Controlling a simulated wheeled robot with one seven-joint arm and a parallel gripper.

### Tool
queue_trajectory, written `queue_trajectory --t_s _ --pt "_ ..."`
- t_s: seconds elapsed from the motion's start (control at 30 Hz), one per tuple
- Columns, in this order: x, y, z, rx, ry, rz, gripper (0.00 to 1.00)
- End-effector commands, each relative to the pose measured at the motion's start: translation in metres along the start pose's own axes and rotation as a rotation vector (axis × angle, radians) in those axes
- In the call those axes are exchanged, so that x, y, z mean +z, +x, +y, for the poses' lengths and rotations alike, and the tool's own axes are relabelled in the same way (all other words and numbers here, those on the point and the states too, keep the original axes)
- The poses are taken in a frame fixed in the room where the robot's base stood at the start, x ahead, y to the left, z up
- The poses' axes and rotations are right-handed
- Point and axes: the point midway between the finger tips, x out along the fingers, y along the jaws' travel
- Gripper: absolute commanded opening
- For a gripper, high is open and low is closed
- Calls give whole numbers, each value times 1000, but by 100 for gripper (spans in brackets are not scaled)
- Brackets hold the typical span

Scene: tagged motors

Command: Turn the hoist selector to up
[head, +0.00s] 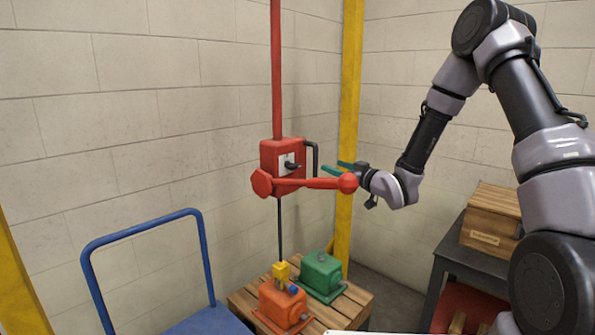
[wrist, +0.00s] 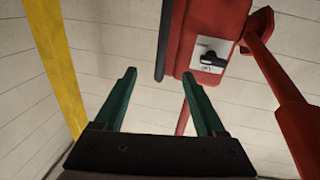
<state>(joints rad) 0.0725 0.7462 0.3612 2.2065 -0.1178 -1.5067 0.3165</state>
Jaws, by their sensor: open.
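The hoist is a red box (head: 268,152) on a red vertical pole. Its selector (head: 292,165) is a small black knob on a pale plate on the box's front; in the wrist view the knob (wrist: 211,60) shows to the right of my fingers, apart from them. The plate's lettering is too small to read surely. My gripper (head: 330,168) has green fingers and is open and empty, just right of the red box.
A red bar with a rounded end (head: 347,183) crosses in front of the box, close to my gripper. A black bent handle (head: 314,158) is on the box's right side. Below, an orange motor (head: 281,305) and a green motor (head: 321,272) rest on a pallet. A blue cart (head: 205,262) stands left.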

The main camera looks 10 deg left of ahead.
Motion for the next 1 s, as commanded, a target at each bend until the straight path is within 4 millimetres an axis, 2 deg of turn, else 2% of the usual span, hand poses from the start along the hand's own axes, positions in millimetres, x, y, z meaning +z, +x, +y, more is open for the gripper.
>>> queue_trajectory --t_s 0.03,0.23,0.4,0.53,0.67,1.0 --pt "16 2 -13 -33 18 47 72" --pt "42 -6 -57 -130 53 263 72" --pt "49 -16 -74 -160 66 363 72" --pt "48 -15 -79 -167 65 385 72" --pt "42 -1 -82 -170 64 387 72" --pt "17 57 -92 -170 64 387 72"
